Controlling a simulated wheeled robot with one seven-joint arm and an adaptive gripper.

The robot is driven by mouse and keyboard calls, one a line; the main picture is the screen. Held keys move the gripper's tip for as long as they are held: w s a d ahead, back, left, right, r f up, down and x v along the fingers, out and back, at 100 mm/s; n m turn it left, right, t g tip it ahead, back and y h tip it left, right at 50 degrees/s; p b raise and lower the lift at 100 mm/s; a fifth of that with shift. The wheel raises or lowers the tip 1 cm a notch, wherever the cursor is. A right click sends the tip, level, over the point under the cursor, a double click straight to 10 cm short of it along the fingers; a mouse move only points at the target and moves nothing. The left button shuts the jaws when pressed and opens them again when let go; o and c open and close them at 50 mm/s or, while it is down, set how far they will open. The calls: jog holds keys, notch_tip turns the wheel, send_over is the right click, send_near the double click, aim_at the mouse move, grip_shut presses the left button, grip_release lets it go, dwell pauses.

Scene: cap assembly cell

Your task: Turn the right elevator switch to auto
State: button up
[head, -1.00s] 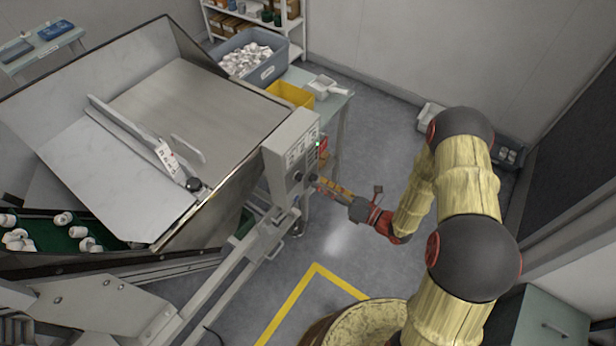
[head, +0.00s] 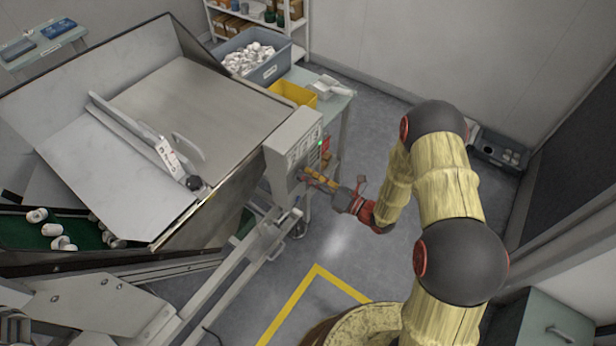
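The control box (head: 283,160) is a grey panel on a post at the right side of the large metal hopper (head: 190,110). A green light shows on its right edge. My gripper (head: 306,173) is at the lower part of the panel's face, with its fingers pointing left at it. The fingers and the panel face hide the switches there. I cannot tell whether the fingers touch a switch or how any switch is set. The fingers are too small to tell open from shut.
A grey bin of white caps (head: 270,70) and a yellow bin (head: 292,94) stand on a table behind the panel. A slanted metal frame (head: 240,270) lies below the panel. The floor (head: 370,260) right of it is clear. White caps lie on a green conveyor (head: 85,235).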

jog(key=c, duration=0.6)
grip_shut()
jog(key=shift+n, duration=0.3)
jog(key=shift+s+a+r+n+b, duration=0.1)
jog(key=shift+s+n+b, duration=0.1)
jog(key=shift+n, duration=1.8)
jog(key=shift+s+a+n+b, duration=0.1)
jog(key=shift+n+b, duration=0.05)
jog(key=shift+n, duration=1.85)
jog(key=o, duration=0.8)
grip_release()
jog(key=shift+o, duration=0.3)
